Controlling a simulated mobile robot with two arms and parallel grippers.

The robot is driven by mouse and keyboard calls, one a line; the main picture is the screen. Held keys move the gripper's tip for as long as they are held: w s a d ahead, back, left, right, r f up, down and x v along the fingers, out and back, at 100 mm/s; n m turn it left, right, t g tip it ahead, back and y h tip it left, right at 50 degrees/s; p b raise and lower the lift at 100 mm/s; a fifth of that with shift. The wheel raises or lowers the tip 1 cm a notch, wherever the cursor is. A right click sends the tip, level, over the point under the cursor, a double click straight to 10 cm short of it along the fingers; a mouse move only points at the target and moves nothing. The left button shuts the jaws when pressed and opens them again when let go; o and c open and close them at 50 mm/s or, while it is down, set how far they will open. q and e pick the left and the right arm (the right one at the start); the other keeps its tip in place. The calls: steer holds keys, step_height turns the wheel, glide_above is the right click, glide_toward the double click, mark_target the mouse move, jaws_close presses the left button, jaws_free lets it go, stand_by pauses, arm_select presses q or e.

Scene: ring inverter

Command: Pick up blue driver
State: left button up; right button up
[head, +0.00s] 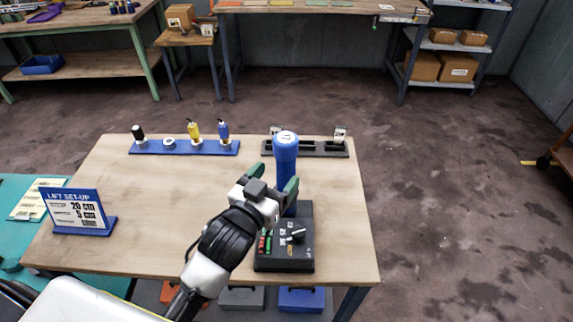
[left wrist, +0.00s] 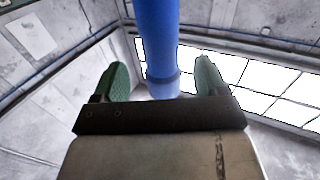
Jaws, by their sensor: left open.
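A tall blue cylinder (head: 286,165) with a pale marked top, seemingly the blue driver, stands upright at the back of a black control box (head: 285,248) on the wooden table. My left gripper (head: 279,168) is open, with its green fingers at either side of this cylinder. In the left wrist view the blue cylinder (left wrist: 158,45) rises between the two spread fingers (left wrist: 160,80), with gaps to both. A smaller blue-handled tool (head: 223,130) stands in a blue rack at the back of the table. My right gripper is not in view.
The blue rack (head: 160,148) also holds a yellow tool (head: 194,130) and a black one (head: 138,132). A dark tray (head: 328,150) lies at the back right. A "LIFT SET-UP" sign (head: 75,208) stands at left. The table's middle is clear.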

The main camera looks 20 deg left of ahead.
mark_target(281, 170)
arm_select(q)
steer(key=w, duration=0.1)
steer(key=w+p, duration=0.1)
steer(key=w, duration=0.2)
steer(key=shift+w+d+f+p, duration=0.15)
steer(key=shift+w+d+p, duration=0.05)
steer(key=shift+d+p, duration=0.15)
steer(key=shift+w, duration=0.3)
steer(key=shift+d+f, duration=0.1)
steer(key=shift+c, duration=1.6)
steer(key=c, duration=0.7)
steer(key=shift+c, duration=0.7)
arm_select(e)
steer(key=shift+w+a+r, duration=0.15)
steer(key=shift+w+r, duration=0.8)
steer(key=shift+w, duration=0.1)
arm_select(q)
steer(key=shift+r, duration=0.2)
